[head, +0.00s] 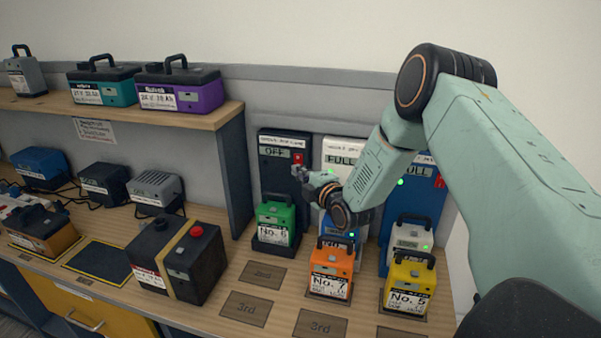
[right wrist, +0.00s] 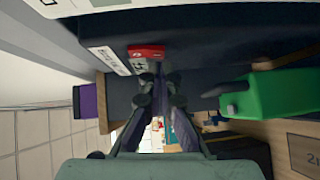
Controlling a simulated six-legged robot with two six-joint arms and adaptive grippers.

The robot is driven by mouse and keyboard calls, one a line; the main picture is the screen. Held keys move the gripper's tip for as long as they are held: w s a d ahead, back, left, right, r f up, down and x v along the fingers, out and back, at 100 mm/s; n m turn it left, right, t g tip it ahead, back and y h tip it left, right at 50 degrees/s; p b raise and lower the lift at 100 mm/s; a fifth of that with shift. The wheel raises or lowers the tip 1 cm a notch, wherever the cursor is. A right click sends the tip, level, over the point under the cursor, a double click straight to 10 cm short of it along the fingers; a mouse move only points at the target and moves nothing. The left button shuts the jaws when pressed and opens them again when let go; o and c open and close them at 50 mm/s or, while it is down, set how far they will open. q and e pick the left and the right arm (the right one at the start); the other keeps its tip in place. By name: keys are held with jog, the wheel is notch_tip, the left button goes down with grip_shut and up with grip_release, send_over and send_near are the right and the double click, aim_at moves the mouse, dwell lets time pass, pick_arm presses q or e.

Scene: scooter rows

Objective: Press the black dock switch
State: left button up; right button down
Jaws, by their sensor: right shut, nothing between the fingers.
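The black dock (head: 280,185) stands upright against the back panel, and its display reads OFF. Its red switch (head: 298,158) is at the upper right of its face. In the right wrist view the red switch (right wrist: 147,51) lies just beyond my fingertips. My right gripper (head: 299,171) is shut and empty, in front of the dock and just below the switch in the picture. It also shows in the right wrist view (right wrist: 158,72). I cannot tell whether the fingertips touch the switch. My left gripper is not in view.
A green battery (head: 274,221) sits at the black dock's foot, below my gripper. A white dock (head: 342,153) reading FULL and a blue dock (head: 428,193) stand to the right. Orange (head: 331,268) and yellow (head: 409,284) batteries stand in front. A black battery box (head: 178,262) is at left.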

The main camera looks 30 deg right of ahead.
jog(key=shift+w+d, duration=0.1)
jog(key=shift+d, duration=0.25)
jog(key=shift+w+a, duration=0.1)
jog(key=shift+a, duration=0.05)
jog(key=shift+w+d+f+b, duration=0.1)
jog(key=shift+d+b, duration=0.2)
jog(key=shift+b, duration=0.05)
jog(key=shift+a+f, duration=0.1)
jog(key=shift+a, duration=0.05)
